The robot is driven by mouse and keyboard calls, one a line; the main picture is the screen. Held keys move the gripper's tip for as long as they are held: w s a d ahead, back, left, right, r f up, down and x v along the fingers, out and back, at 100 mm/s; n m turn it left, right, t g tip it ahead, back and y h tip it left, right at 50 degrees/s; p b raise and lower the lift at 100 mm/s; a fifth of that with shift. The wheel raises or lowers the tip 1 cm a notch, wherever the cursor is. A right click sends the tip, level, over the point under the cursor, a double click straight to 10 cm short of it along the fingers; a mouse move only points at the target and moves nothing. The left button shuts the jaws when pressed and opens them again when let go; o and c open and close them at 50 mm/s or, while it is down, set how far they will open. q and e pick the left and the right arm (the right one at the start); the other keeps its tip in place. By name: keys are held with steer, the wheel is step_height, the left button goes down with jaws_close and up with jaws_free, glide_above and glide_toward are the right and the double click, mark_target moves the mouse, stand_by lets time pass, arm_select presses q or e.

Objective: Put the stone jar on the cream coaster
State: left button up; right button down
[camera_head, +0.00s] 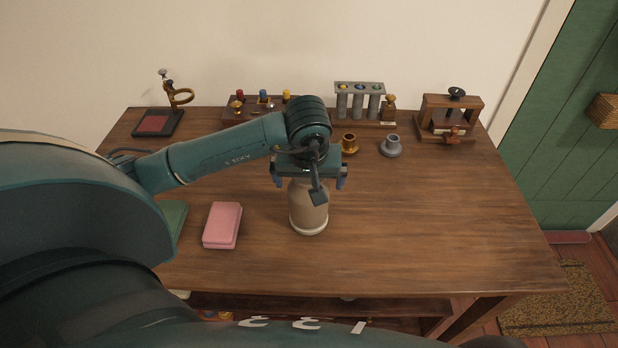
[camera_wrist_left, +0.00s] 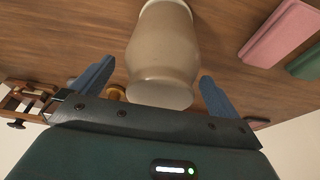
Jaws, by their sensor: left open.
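The stone jar (camera_head: 308,208), tan and upright, stands near the middle of the table. A thin cream disc, which looks like the cream coaster (camera_head: 309,231), shows under its base, mostly hidden by the jar. My left gripper (camera_head: 309,182) is open at the jar's top, one finger on each side. In the left wrist view the jar (camera_wrist_left: 163,55) lies between the two spread fingers (camera_wrist_left: 154,88), with gaps on both sides. The cream edge (camera_wrist_left: 166,4) shows at its base there. My right gripper is not in view.
A pink box (camera_head: 222,226) and a green one (camera_head: 174,222) lie left of the jar. A brass cup (camera_head: 350,144) and a grey cup (camera_head: 390,147) stand behind it. A tube rack (camera_head: 359,105) and small press (camera_head: 449,120) line the back. The table's right front is clear.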

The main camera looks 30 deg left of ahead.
arm_select(q)
steer(key=shift+r, duration=0.1)
steer(key=shift+r, duration=0.3)
steer(key=p+v, duration=0.1)
steer(key=v, duration=1)
steer(key=shift+s+r, duration=0.15)
steer(key=shift+r, duration=0.1)
